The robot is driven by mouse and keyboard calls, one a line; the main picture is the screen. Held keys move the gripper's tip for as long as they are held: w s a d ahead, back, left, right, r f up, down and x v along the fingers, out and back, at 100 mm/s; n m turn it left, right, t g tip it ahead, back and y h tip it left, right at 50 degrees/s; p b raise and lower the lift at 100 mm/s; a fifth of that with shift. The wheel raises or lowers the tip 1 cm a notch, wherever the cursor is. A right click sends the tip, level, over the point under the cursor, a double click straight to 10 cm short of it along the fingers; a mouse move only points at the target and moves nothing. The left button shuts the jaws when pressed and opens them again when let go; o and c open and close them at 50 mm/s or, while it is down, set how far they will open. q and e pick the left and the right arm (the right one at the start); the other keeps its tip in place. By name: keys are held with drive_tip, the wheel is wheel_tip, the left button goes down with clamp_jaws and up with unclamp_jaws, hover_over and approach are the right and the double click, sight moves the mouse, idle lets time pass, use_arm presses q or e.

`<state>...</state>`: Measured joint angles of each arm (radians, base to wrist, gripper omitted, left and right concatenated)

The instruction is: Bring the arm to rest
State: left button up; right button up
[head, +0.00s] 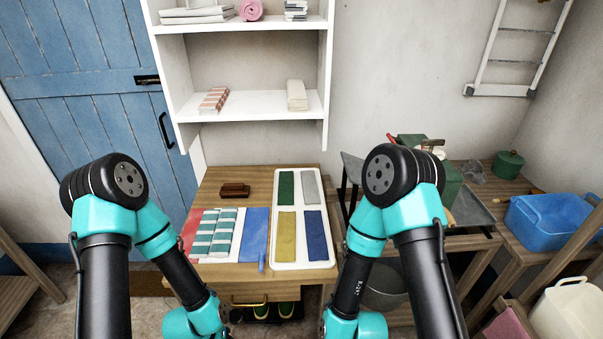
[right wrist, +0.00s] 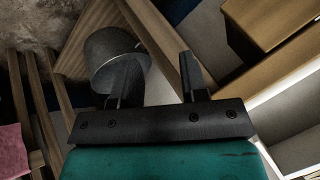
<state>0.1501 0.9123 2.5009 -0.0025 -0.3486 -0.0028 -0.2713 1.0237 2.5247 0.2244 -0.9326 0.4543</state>
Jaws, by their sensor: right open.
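My right gripper (right wrist: 158,78) shows in the right wrist view with its two dark fingers apart and nothing between them. A grey metal bucket (right wrist: 113,58) lies beyond the left finger. In the head view both of my arms are folded, with their elbows high. My left arm's lower end is at the bottom edge, left of the table, and its gripper fingers cannot be made out. My right gripper's fingers are also out of sight in the head view.
A wooden table (head: 212,187) holds a white tray (head: 275,232) of coloured cloths, striped cloths (head: 215,232) and a brown brush (head: 235,190). White shelves (head: 260,103) stand behind. A blue tub (head: 550,222) is at right. The bucket (head: 384,285) is below the trough.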

drive_tip(key=s+d+f+n+g, duration=0.3)
drive_tip(key=s+d+f+g, duration=0.1)
drive_tip(key=d, duration=0.8)
drive_tip(key=shift+s+g+y, duration=0.4)
drive_tip(key=shift+s+g, duration=0.3)
drive_tip(key=shift+s, duration=0.4)
use_arm(q)
drive_tip(key=shift+a, duration=0.1)
idle(0.9)
